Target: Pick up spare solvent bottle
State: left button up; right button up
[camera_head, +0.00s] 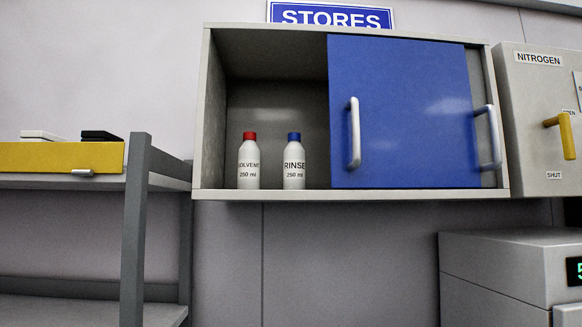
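The solvent bottle (249,165) is white with a red cap and a label ending in "OLVENT 250 ml". It stands upright on the floor of the wall cabinet (350,194) under the "STORES" sign, in the open left part. A similar white bottle (294,167) with a blue cap, labelled "RINSE 250 ml", stands upright just to its right, with a small gap between them. Neither of my grippers shows in this view.
A blue sliding door (420,120) with a white handle covers the cabinet's right part. A nitrogen box (535,130) with a yellow handle adjoins on the right. A grey machine (500,270) sits lower right.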

aim_at(249, 172)
jog(key=l+z, duration=0.35)
jog(key=l, duration=0.15)
jog(key=l+z, duration=0.35)
jog(key=l, duration=0.15)
